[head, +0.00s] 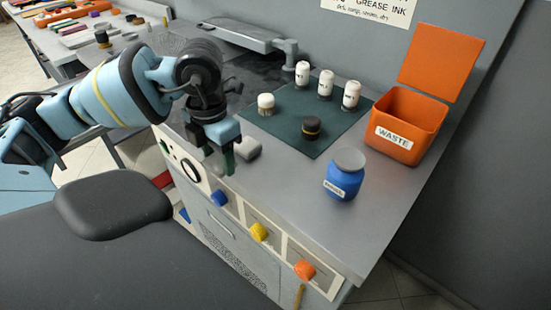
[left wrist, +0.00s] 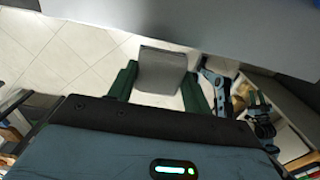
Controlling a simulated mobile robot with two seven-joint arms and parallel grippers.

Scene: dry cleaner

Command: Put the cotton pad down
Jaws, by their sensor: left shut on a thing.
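My left gripper (head: 219,158) points down near the front edge of the grey counter (head: 285,185), its dark green fingers shut on a grey pad. The pad (left wrist: 162,70) shows between the two fingers in the left wrist view, with pale floor tiles around it and a grey surface above it in the picture. In the head view the held pad is mostly hidden by the fingers. A rounded grey block (head: 247,148) shows just right of the fingers; I cannot tell whether it is separate from the held pad. My right gripper is not in view.
A blue jar (head: 344,176) and an orange waste bin (head: 408,112) stand to the right. Coloured knobs line the front panel. The counter between mat and front edge is mostly clear.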

